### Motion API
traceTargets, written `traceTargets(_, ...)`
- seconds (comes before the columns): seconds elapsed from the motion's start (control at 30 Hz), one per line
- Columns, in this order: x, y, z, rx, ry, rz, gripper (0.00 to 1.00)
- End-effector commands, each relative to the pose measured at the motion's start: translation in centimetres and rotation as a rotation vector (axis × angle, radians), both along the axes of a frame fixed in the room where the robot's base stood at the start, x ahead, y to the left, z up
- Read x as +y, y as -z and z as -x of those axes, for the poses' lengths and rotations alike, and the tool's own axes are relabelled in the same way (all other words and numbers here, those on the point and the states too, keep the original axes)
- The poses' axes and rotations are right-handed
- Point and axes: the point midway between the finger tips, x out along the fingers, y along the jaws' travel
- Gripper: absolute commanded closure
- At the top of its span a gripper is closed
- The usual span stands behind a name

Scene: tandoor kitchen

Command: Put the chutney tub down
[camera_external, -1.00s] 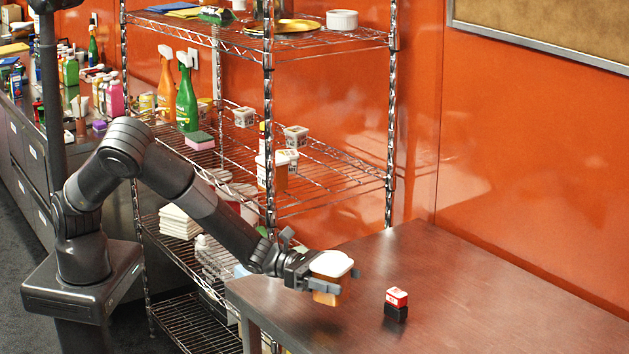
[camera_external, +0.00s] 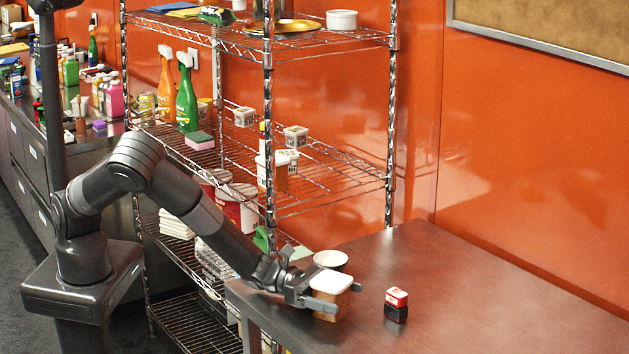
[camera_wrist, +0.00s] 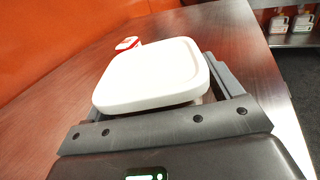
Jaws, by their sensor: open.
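The chutney tub (camera_external: 331,294) is a brown-orange tub with a white lid. It stands upright on the dark table (camera_external: 450,270), near its left end. Its white lid (camera_wrist: 152,75) fills the middle of the wrist view and hides most of the body. My gripper (camera_external: 324,300) is open, with one finger on either side of the tub. In the wrist view the right finger (camera_wrist: 226,80) lies close along the lid. I cannot tell whether the fingers touch the tub.
A white bowl (camera_external: 330,260) sits just behind the tub. The wire shelf (camera_external: 268,200) rises behind my arm. The table's right side is clear.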

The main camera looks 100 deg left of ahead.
Motion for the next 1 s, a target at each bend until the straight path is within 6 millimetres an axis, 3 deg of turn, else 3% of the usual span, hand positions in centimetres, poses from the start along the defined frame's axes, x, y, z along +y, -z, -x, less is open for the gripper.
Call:
traceTargets(0.27, 0.0, -0.4, 0.0, -0.001, -0.001, 0.000, 0.16)
traceTargets(0.37, 0.5, -0.3, 1.1, 0.002, -0.002, -0.001, 0.16)
traceTargets(0.8, 3.8, -0.3, 9.2, 0.003, -0.002, 0.000, 0.16)
traceTargets(1.0, 4.6, -0.4, 10.9, 0.002, -0.004, 0.005, 0.16)
